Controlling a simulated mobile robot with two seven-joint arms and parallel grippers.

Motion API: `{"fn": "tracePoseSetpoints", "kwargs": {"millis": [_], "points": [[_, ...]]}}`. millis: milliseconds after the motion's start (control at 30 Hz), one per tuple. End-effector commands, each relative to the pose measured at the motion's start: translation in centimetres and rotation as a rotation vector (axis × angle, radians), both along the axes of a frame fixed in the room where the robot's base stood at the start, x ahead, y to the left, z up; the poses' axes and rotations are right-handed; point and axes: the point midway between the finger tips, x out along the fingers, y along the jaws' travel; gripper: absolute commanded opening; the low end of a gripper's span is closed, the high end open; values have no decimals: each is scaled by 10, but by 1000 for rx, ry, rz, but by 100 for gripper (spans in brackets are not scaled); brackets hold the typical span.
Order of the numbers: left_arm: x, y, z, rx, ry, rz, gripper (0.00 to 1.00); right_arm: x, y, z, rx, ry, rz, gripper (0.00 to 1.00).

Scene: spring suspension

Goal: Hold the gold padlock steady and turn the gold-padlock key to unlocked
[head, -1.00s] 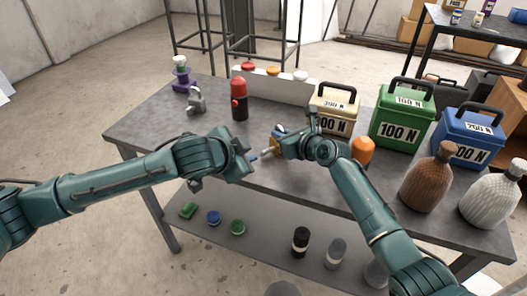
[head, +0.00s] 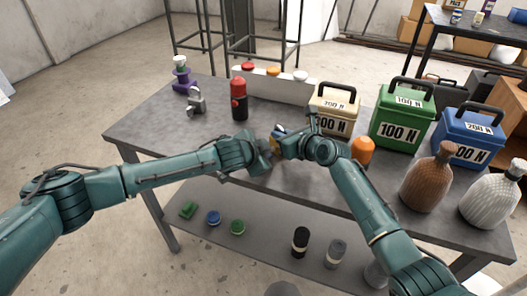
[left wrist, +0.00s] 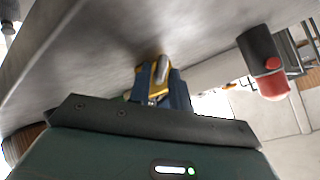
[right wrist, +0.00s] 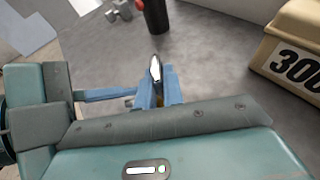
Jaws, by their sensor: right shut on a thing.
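The gold padlock (head: 275,145) is mostly hidden between my two grippers above the table. My right gripper (head: 283,140) is shut on it. The right wrist view shows its pale shackle (right wrist: 155,70) and a bit of gold between the blue fingers. My left gripper (head: 266,153) is close to the padlock from the left. In the left wrist view its blue fingers (left wrist: 161,92) stand apart, with the gold body (left wrist: 155,78) just beyond and between them. The key is hidden, so I cannot tell its angle or whether the fingers touch it.
A silver padlock (head: 197,102) and a red-and-black cylinder (head: 239,100) stand behind on the grey table (head: 150,128). Beige (head: 333,112), green (head: 402,118) and blue (head: 468,137) weight boxes, an orange object (head: 362,150) and two bottles fill the right side.

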Motion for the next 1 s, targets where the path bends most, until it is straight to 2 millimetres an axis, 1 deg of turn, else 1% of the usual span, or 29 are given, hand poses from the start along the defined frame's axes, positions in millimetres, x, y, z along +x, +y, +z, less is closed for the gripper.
{"fn": "tracePoseSetpoints", "kwargs": {"millis": [267, 500, 800, 1000], "points": [[1, 0, 0, 0, 0, 0, 20, 0, 0, 0, -1, 1, 0, 0], [1, 0, 0, 0, 0, 0, 0, 0, 0, 0, -1, 1, 0, 0], [-1, -1, -2, 9, -11, -1, 0, 0, 0, 0, -1, 1, 0, 0], [-3, -3, -5, 82, -103, -3, 0, 0, 0, 0, -1, 1, 0, 0]]}}
